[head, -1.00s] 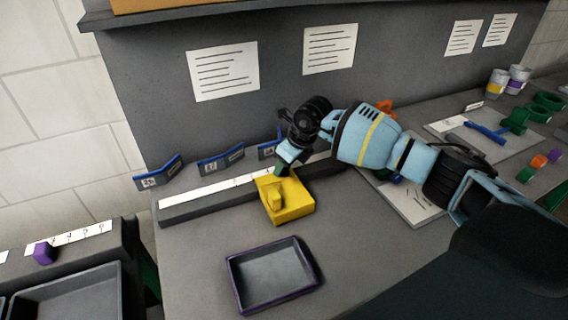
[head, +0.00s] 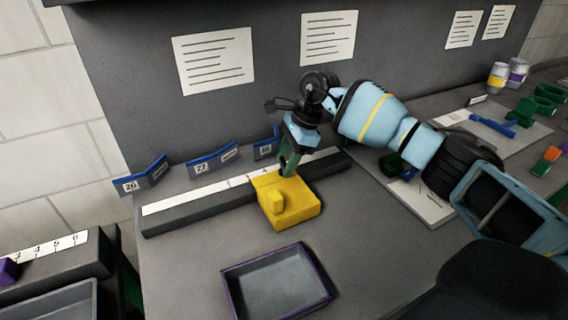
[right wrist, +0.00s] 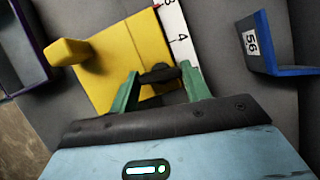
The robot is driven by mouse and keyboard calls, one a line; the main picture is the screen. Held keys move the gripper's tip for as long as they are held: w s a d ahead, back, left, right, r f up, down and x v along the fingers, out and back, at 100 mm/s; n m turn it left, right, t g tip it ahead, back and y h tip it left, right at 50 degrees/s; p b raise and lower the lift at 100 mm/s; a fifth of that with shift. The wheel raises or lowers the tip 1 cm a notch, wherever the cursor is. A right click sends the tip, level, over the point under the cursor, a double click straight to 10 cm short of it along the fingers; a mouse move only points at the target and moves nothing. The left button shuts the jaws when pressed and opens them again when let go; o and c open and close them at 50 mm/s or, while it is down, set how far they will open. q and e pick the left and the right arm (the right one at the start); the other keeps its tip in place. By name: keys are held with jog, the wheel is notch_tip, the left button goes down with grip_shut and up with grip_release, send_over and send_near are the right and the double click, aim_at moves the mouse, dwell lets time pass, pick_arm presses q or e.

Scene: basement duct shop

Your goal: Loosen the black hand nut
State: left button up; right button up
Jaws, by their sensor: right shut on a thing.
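A yellow block with a raised knob (head: 297,209) sits against a long dark rail with a white numbered strip (head: 200,193). It also fills the upper left middle of the right wrist view (right wrist: 112,65). The black hand nut (right wrist: 160,73) is at the block's edge by the strip. My right gripper (right wrist: 160,78) has its green fingers on either side of the nut and is shut on it. In the head view, the right gripper (head: 287,168) points down at the block's back edge and hides the nut. My left gripper is not in view.
A purple-rimmed tray (head: 322,287) lies in front of the block. Blue numbered holders (head: 143,176) stand behind the rail. A board with blue and green parts (head: 498,128) is on the right, with cups (head: 497,77) beyond. Bare bench lies around the tray.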

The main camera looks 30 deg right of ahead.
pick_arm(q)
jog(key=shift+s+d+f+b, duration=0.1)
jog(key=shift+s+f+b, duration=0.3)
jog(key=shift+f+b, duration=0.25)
pick_arm(e)
jog(key=shift+n+g, duration=0.4)
jog(key=shift+n, duration=0.6)
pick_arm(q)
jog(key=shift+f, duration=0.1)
pick_arm(e)
jog(key=o, duration=1)
jog(key=shift+r, duration=0.1)
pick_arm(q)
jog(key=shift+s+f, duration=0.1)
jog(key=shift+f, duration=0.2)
pick_arm(e)
jog(key=v, duration=0.7)
jog(key=shift+d+r, duration=0.2)
jog(key=shift+r, duration=0.1)
